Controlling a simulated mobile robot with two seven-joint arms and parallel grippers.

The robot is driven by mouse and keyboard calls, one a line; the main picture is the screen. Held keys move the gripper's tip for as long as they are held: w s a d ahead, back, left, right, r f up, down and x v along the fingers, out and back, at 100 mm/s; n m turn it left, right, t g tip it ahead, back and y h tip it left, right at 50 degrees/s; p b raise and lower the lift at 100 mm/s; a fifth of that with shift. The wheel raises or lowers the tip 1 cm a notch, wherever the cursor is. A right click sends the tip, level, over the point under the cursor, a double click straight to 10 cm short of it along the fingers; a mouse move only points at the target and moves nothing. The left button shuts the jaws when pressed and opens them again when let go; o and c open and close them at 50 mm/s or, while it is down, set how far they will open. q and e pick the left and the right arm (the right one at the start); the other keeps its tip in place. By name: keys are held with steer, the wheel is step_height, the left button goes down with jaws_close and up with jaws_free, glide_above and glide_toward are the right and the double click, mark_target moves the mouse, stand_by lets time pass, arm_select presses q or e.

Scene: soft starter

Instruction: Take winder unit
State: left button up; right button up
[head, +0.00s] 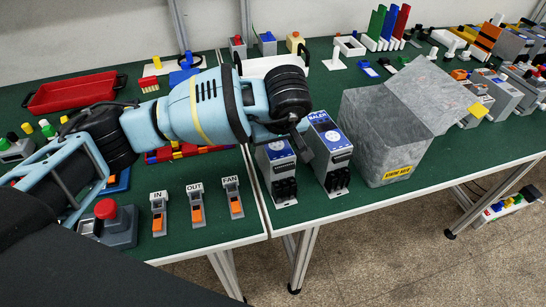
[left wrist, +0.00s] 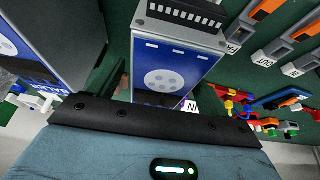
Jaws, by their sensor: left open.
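Two grey units with blue faces stand at the front of the green table. The right one (head: 330,152) reads "BALER". The left one (head: 279,174) has its upper part hidden behind my left gripper (head: 302,140), so I cannot read its name; I take it as the winder unit. In the left wrist view this unit (left wrist: 172,72) shows its blue face with a pale disc, straight ahead of my gripper's dark palm. My left gripper is open, close at the unit's top; I cannot tell whether it touches. The baler unit (left wrist: 50,45) is beside it at left. My right gripper is out of view.
A grey box (head: 375,135) with a yellow label stands right of the baler unit. Switches marked IN, OUT and FAN (head: 233,197) lie to the left, with a red-button station (head: 112,225). A red tray (head: 75,92) lies farther back. The table's front edge is close.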

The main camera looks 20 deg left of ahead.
arm_select(q)
jaws_close()
stand_by(0.3)
